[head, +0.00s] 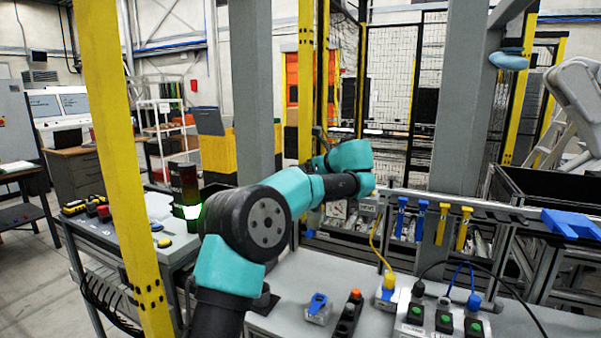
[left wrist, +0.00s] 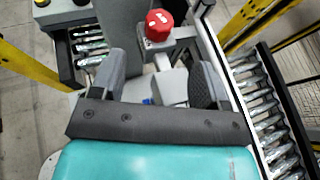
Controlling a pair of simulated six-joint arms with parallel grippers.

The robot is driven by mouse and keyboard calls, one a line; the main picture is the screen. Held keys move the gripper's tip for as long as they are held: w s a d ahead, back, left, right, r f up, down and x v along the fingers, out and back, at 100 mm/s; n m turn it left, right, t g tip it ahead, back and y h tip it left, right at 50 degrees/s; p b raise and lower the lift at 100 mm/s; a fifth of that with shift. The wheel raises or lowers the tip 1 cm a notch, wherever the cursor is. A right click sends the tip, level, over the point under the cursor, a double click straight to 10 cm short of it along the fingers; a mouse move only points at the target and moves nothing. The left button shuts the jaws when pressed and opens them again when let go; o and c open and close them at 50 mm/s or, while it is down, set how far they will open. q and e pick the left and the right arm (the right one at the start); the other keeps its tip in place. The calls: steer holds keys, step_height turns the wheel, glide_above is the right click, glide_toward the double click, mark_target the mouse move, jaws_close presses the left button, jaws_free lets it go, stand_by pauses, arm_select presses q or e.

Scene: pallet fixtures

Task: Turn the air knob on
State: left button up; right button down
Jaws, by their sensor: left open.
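In the left wrist view a round red knob (left wrist: 158,24) with a small white marking sits on a grey body, just beyond and between the fingers. It looks like the air knob, but I cannot read its marking or its setting. My left gripper (left wrist: 162,68) is open, with one dark finger on each side and nothing gripped. The knob is ahead of the fingertips and looks apart from them. In the head view my teal left arm reaches toward the back rail; its gripper and the red knob cannot be made out there. My right gripper is in neither view.
Blue and yellow hooks hang from the rail (head: 480,207). A yellow post (head: 118,150) and grey columns stand close to my arm.

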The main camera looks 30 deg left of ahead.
arm_select(q)
steer(key=v, duration=0.6)
steer(key=shift+d, duration=0.25)
steer(key=shift+s, duration=0.15)
